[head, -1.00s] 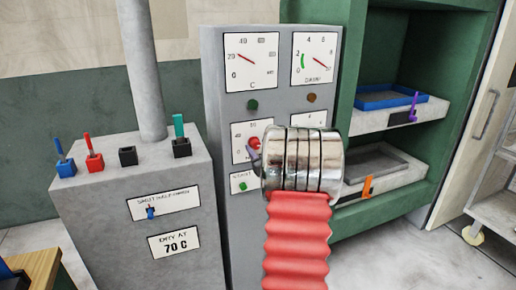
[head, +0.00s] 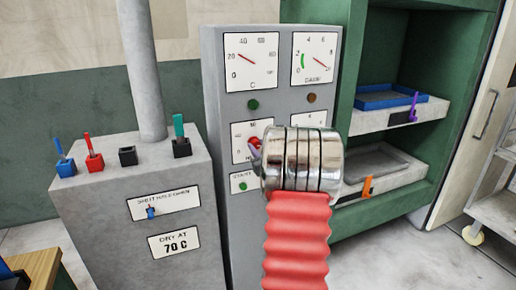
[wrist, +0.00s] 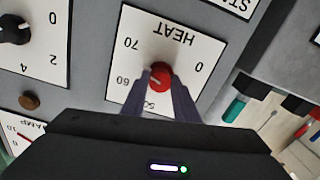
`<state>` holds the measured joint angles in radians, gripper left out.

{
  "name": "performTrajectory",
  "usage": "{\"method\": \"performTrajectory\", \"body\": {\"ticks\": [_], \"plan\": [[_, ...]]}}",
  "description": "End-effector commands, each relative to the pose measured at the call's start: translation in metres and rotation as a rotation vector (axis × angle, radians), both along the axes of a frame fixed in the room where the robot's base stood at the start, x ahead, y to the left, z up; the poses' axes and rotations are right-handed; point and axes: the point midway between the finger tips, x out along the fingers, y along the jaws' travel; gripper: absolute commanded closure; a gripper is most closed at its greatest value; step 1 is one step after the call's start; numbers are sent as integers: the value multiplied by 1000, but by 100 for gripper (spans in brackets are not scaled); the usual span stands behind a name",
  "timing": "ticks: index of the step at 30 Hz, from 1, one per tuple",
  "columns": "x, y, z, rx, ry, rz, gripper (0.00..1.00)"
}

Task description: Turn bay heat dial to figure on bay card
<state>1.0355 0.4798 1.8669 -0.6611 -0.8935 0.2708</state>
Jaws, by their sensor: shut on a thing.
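The red heat dial (wrist: 160,77) sits on a white plate marked HEAT with figures 0, 50, 60 and 70, upside down in the wrist view. My gripper (wrist: 159,84) is shut on the dial, one finger on each side. The dial's pale mark seems to point towards 60, but the fingers partly hide it. In the head view the dial (head: 254,143) shows red beside my wrist, which covers much of its panel (head: 273,100). The card (head: 174,242) on the grey cabinet reads DRY AT 70 C.
A black knob (wrist: 14,29) is on the neighbouring plate. Two gauges (head: 251,62) are above the dial. Several coloured levers (head: 94,159) stand on the cabinet at left. Open green shelves with a blue tray (head: 390,96) are at right.

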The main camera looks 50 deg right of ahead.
Motion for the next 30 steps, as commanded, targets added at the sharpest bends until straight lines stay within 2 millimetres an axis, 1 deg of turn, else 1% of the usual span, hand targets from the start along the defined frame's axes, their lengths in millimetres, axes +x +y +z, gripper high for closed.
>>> {"method": "performTrajectory", "body": {"ticks": [15,26,27,30], "plan": [[0,0,0,213,-127,1,95],[0,0,0,228,-135,1,95],[0,0,0,228,-134,1,70],[0,0,0,227,-134,1,63]]}}
